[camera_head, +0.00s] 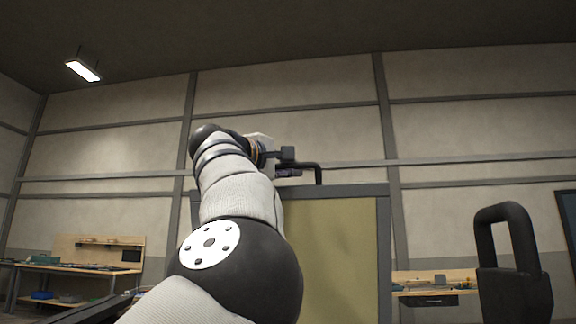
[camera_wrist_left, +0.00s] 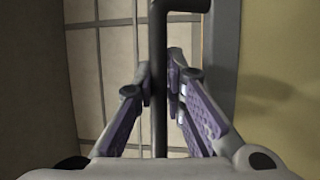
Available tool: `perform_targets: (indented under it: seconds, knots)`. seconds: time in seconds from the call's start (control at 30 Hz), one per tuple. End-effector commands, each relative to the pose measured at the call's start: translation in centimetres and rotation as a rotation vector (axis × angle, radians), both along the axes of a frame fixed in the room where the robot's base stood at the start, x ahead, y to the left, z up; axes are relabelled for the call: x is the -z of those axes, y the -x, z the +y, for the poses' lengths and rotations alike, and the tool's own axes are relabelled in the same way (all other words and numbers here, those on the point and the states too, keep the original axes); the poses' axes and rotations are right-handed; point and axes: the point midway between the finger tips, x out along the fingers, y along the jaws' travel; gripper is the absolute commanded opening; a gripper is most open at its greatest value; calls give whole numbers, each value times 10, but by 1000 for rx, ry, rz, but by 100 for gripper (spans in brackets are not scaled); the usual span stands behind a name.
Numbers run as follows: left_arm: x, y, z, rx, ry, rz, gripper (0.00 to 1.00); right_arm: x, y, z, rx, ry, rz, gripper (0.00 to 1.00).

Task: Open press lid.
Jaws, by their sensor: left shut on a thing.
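The press lid is a raised grey-framed panel with a dull yellow face (camera_head: 335,262), standing upright in the head view. A black bar handle (camera_head: 318,172) sticks out at its top edge. My left gripper (camera_head: 288,172) is at that handle, with my arm covering the left part of the panel. In the left wrist view the handle (camera_wrist_left: 159,100) runs between the purple-padded fingers of my left gripper (camera_wrist_left: 160,85), which is shut on it. The lid's yellow face (camera_wrist_left: 275,75) is to the right there. My right gripper is not seen.
A black loop-shaped thing (camera_head: 508,262) stands at the right; I cannot tell what it is. A workbench (camera_head: 75,268) is at the back left, and another wooden bench (camera_head: 435,283) is behind the lid to the right. Panelled walls close the room.

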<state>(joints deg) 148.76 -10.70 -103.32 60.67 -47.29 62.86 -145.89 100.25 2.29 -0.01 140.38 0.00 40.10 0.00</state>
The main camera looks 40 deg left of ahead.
Motion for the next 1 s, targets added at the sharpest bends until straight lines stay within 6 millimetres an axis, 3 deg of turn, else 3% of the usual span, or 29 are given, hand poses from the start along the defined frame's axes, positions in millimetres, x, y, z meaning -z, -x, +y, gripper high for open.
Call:
perform_targets:
  seconds: [0.3,0.33,0.4,0.73,0.87,1.0]
  knots:
    - [-2,1,1,-2,0,-6,0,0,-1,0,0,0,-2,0]
    - [-2,1,1,-2,0,-6,16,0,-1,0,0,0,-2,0]
    - [-2,1,0,-2,0,-6,32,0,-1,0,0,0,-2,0]
    - [-2,3,0,-2,-1,-5,32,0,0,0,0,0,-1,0]
    - [-1,24,-2,-2,1,-7,32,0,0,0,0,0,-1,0]
    - [5,62,-7,-3,1,-9,32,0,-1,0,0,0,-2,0]
